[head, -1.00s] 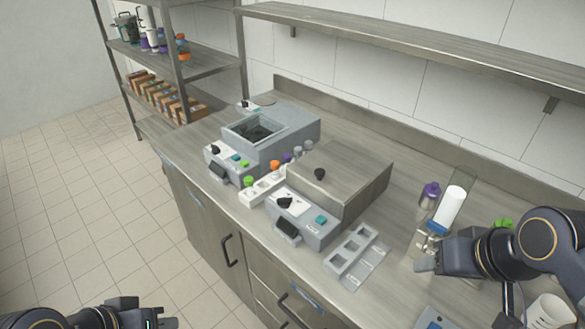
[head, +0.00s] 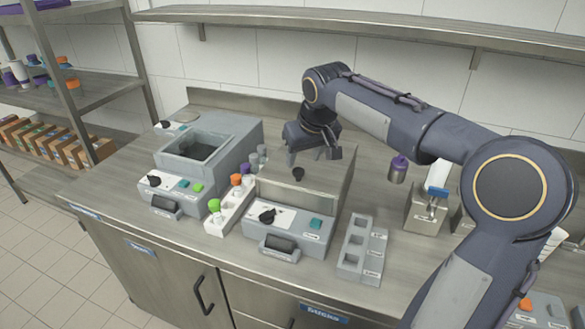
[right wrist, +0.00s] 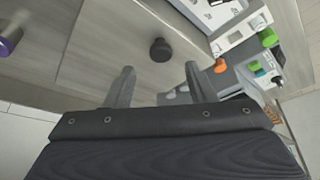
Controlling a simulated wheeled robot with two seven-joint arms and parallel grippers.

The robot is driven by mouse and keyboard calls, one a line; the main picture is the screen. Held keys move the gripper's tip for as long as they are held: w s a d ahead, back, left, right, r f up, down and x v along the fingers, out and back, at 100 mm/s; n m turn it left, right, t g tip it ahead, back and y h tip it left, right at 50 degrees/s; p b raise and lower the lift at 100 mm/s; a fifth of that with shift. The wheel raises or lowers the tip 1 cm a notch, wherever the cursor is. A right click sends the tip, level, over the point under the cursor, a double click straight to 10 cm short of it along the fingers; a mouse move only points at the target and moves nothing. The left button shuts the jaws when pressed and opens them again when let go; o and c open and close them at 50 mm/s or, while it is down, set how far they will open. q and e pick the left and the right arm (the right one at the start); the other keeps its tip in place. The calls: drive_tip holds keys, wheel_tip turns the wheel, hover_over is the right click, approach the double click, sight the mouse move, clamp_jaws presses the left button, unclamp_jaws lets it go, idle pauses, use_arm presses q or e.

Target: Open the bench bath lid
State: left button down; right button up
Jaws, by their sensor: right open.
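The closed bench bath has a flat metal lid (head: 325,183) with a small black knob (head: 298,174). The lid lies shut on the grey housing. The knob (right wrist: 161,50) also shows in the right wrist view, just beyond my fingertips. My right gripper (head: 311,158) hangs over the rear part of the lid, behind the knob, open and empty. In the right wrist view my right gripper (right wrist: 158,82) has its two fingers spread apart with the knob ahead between their lines, not held. My left gripper is out of view.
An uncovered bath (head: 195,147) stands to the left. A white rack (head: 228,208) with coloured-capped bottles sits between the baths. A grey slotted holder (head: 361,247) and a purple-capped bottle (head: 398,170) are to the right. A shelf (head: 390,30) runs above.

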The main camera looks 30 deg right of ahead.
sight(299, 170)
drive_tip(key=x, duration=0.5)
drive_tip(key=shift+a, duration=0.1)
clamp_jaws()
